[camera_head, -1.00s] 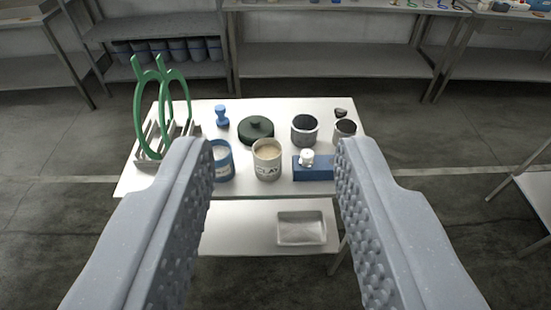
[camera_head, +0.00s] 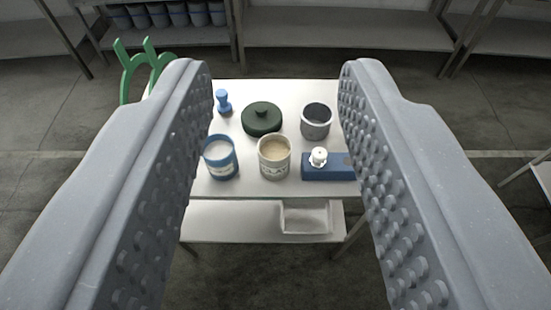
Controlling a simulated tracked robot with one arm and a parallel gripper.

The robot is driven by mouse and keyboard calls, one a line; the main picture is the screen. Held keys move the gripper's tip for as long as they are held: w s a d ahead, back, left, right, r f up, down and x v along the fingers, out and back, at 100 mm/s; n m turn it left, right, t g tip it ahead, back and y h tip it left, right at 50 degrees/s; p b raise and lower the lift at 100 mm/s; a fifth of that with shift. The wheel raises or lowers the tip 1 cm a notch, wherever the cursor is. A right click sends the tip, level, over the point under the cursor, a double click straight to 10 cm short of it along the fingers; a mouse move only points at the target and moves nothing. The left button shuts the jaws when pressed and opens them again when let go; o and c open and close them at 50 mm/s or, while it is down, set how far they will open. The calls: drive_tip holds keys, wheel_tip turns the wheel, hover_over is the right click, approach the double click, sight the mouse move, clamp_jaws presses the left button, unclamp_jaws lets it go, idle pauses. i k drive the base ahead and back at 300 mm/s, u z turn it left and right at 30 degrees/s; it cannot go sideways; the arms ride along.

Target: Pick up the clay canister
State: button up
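The clay canister (camera_head: 275,158) is a cream, open-topped cup with dark lettering and beige contents. It stands upright near the front edge of the white table (camera_head: 240,189), in the middle of the view. My gripper (camera_head: 275,72) is open and empty. Its two grey, studded fingers frame the canister to the left and right in the picture but do not touch it. The canister is fully visible.
A blue canister (camera_head: 220,160) stands just left of the clay canister, and a blue block (camera_head: 322,170) with a white knob lies to its right. Behind are a dark green lid (camera_head: 262,118), a grey cup (camera_head: 316,122) and a blue stamp-like piece (camera_head: 223,102). A tray (camera_head: 306,218) sits on the lower shelf.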

sight(274, 149)
drive_tip(key=z, duration=1.3)
drive_tip(key=k, duration=0.8)
drive_tip(key=u, duration=1.8)
drive_tip(key=i, duration=1)
drive_tip(key=z, duration=0.05)
